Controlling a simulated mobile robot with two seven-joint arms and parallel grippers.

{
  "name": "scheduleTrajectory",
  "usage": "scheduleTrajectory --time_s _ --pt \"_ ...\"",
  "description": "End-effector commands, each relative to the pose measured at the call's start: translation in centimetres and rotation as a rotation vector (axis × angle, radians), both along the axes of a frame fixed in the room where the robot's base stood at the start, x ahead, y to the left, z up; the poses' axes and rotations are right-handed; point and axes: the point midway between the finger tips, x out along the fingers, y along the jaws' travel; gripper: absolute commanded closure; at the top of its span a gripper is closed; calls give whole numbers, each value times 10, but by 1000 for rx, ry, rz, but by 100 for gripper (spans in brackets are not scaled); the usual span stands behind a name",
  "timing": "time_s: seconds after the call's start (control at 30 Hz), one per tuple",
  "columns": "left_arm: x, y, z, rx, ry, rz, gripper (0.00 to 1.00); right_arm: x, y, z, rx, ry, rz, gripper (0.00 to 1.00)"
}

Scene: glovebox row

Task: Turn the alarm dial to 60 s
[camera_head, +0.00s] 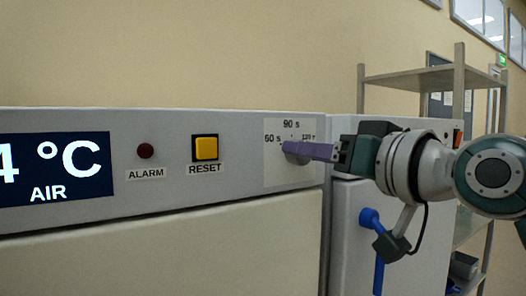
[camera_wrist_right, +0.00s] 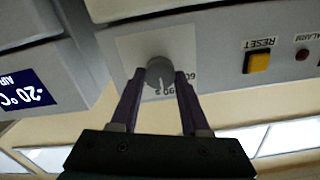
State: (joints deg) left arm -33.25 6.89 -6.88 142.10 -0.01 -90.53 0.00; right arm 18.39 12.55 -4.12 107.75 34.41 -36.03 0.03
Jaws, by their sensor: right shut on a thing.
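The alarm dial (camera_wrist_right: 160,72) is a round grey knob on a pale scale plate (camera_head: 276,172). The plate reads 60 s at left, 90 s at top and a partly covered label at right. My right gripper (camera_wrist_right: 158,84) is shut on the dial, one purple finger at each side of it. In the head view my right gripper (camera_head: 296,149) comes in from the right and hides most of the dial. A mark on the dial face points down in the wrist view, roughly towards the 90 s side; its exact setting is unclear. My left gripper is not in view.
Left of the plate are a yellow RESET button (camera_head: 206,148), a dark red ALARM lamp (camera_head: 146,151) and a temperature display (camera_head: 52,168). A blue door handle (camera_head: 377,240) sits on the neighbouring unit, below my right arm. A metal shelf (camera_head: 420,77) stands behind.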

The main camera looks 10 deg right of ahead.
Motion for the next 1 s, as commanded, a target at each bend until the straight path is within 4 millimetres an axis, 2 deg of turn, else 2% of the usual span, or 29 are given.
scheduleTrajectory --time_s 0.37,0.53,1.0 --pt "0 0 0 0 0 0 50 0 0 0 -17 -6 0 100" --pt "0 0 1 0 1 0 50 0 0 0 -76 -26 0 100" --pt "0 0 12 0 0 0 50 0 1 1 -447 -159 1 100"
